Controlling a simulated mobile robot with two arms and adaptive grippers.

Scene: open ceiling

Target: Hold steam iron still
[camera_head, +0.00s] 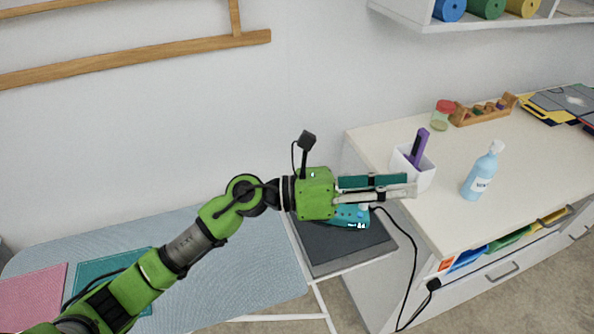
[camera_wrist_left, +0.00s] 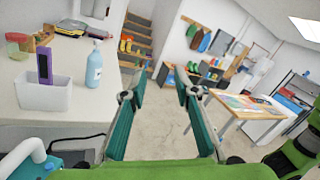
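The steam iron (camera_head: 350,216) is teal and sits on the dark rest (camera_head: 340,243) at the right end of the ironing board (camera_head: 215,250). My left gripper (camera_head: 405,186) is above it in the head view and hides its upper part. In the left wrist view, a teal body with a white handle (camera_wrist_left: 30,150), which looks like the iron, shows at the bottom left, outside the fingers. The fingers of my left gripper (camera_wrist_left: 160,85) are spread apart with nothing between them. My right gripper is not in view.
A white desk (camera_head: 455,160) stands to the right, with a white cup holding a purple item (camera_head: 418,150) near the fingertips and a blue spray bottle (camera_head: 482,172). A black cord (camera_head: 413,260) hangs beside the desk. Pink (camera_head: 35,295) and teal (camera_head: 110,275) cloths lie on the board.

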